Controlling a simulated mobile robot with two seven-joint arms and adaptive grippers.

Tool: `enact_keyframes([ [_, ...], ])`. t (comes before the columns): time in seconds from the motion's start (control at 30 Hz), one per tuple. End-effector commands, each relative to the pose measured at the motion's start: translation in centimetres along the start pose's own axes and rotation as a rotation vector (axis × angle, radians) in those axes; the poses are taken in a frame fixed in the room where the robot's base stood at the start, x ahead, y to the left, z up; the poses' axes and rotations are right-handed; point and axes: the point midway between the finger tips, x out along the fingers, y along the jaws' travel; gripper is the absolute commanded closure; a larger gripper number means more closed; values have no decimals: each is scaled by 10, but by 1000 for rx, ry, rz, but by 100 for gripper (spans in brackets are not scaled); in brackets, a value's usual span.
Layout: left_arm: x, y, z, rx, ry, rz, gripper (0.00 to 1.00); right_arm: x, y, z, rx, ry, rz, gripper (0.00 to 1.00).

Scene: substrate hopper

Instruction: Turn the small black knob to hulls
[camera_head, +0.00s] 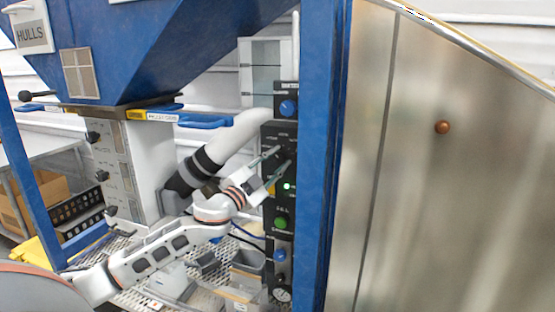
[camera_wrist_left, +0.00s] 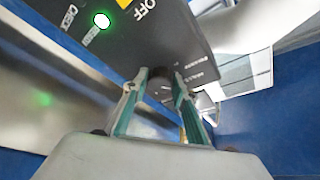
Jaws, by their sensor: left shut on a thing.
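The small black knob (camera_wrist_left: 160,73) sits between my left gripper's fingertips in the left wrist view, on a black control panel (camera_wrist_left: 165,35). My left gripper (camera_head: 284,157) reaches the panel's upper part (camera_head: 270,133) from the left in the head view. It also shows in the left wrist view (camera_wrist_left: 160,78), shut on the knob, one finger on each side. The fingers mostly hide the knob, so its pointing direction cannot be told. My right gripper is not in view.
A blue knob (camera_head: 288,107) is above on the panel; a lit green light (camera_head: 288,186), a green button (camera_head: 281,223) and another blue knob (camera_head: 280,255) are below. A blue post (camera_head: 318,150) stands close right. A HULLS sign (camera_head: 30,34) hangs on the blue hopper (camera_head: 170,45).

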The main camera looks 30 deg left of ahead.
Motion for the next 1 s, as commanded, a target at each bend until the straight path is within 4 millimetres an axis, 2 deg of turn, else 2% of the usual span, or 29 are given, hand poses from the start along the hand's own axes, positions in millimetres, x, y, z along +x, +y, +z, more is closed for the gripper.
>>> enact_keyframes([
  [0.57,0,0,-1,37,1,14,94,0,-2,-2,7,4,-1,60],
  [0.6,0,0,-1,37,1,14,68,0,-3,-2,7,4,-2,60],
  [0.67,0,0,-1,36,1,14,56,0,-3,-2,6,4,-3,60],
  [1.0,0,0,0,35,0,14,56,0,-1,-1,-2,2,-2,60],
])
